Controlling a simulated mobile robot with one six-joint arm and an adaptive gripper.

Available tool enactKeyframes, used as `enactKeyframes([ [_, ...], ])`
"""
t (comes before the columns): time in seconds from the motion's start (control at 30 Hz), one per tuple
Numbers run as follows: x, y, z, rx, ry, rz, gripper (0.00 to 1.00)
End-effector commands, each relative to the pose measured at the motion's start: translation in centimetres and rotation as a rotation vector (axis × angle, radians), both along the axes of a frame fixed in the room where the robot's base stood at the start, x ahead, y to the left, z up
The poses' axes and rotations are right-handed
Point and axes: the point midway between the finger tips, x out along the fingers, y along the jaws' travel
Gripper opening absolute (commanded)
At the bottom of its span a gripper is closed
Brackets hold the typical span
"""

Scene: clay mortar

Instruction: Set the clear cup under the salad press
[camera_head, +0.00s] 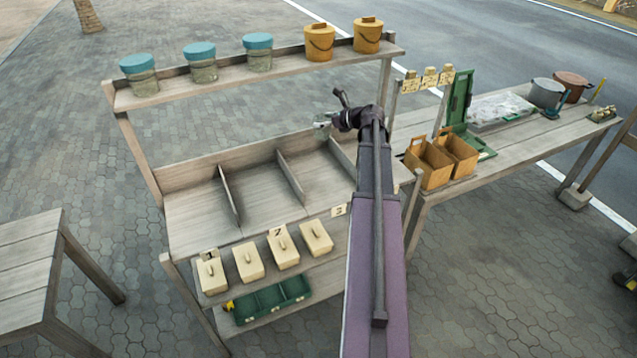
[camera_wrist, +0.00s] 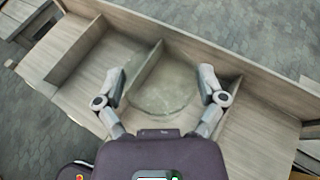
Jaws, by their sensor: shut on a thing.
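My gripper (camera_head: 326,123) is held over the back of the compartmented shelf. In the wrist view, its two fingers (camera_wrist: 163,88) are set on either side of a see-through round thing, the clear cup (camera_wrist: 165,105). The cup is between the fingers, and its rim shows as a faint circle over the wooden shelf. In the head view I cannot make out the cup clearly at the gripper. I cannot pick out a salad press for certain in either view.
The shelf (camera_head: 200,210) has upright dividers (camera_head: 290,177). Above are blue-lidded jars (camera_head: 200,62) and two orange buckets (camera_head: 319,42). Below are several cream lidded boxes (camera_head: 248,261) and a green tray (camera_head: 258,304). The right table (camera_head: 510,138) holds wooden bins (camera_head: 428,165), a green stand (camera_head: 459,100) and pots (camera_head: 547,92).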

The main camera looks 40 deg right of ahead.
Motion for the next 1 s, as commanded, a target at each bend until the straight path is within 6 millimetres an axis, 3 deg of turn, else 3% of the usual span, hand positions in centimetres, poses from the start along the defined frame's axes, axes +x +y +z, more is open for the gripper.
enactKeyframes([
  [0.17, -0.1, 0.4, -0.5, 0.0, 0.0, 0.002, 0.41],
  [0.37, -1.6, 0.6, -2.3, 0.0, 0.0, -0.011, 0.41],
  [1.0, -11.4, 0.9, -12.6, 0.001, -0.002, -0.112, 0.41],
])
